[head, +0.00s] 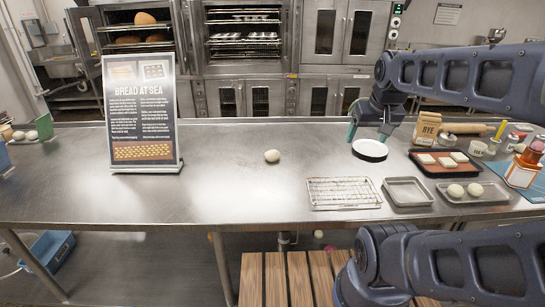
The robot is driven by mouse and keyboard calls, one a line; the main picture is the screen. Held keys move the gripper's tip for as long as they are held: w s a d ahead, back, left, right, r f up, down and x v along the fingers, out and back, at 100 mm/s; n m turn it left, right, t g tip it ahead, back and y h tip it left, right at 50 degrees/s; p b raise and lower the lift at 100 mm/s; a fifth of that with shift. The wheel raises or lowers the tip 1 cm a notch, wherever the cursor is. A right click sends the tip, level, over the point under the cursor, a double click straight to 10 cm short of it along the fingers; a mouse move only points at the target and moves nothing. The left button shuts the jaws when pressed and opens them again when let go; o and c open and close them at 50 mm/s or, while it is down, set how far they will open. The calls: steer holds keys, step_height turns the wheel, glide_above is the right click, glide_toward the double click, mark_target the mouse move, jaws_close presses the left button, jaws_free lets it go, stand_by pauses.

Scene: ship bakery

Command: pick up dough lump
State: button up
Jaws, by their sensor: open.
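A pale, round dough lump (272,156) sits alone on the steel table, near the middle. My gripper (368,138) is at the right, with its teal fingers pointing down at a round, white-topped dish with a dark rim (370,150). The gripper is open and well to the right of the lone lump. I cannot tell whether its fingers touch the dish. Two more pale lumps, a left one (455,191) and a right one (474,190), lie on a metal tray (497,197) at the right.
A sign board (143,115) stands at the left. A wire rack (343,193) and an empty small tray (408,191) lie at the front. The table around the lone lump is clear.

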steer(key=w+a+m+g, duration=0.1)
steer(key=w+a+m, duration=0.35)
steer(key=w, duration=0.65)
steer(key=m+g, duration=0.4)
steer(key=m, duration=0.8)
glide_above(272, 151)
step_height(272, 151, down, 16)
steer(key=shift+r, duration=0.1)
steer(key=shift+d+f, duration=0.1)
steer(key=shift+f, duration=5.1)
steer(key=shift+c, duration=0.5)
steer(key=c, duration=1)
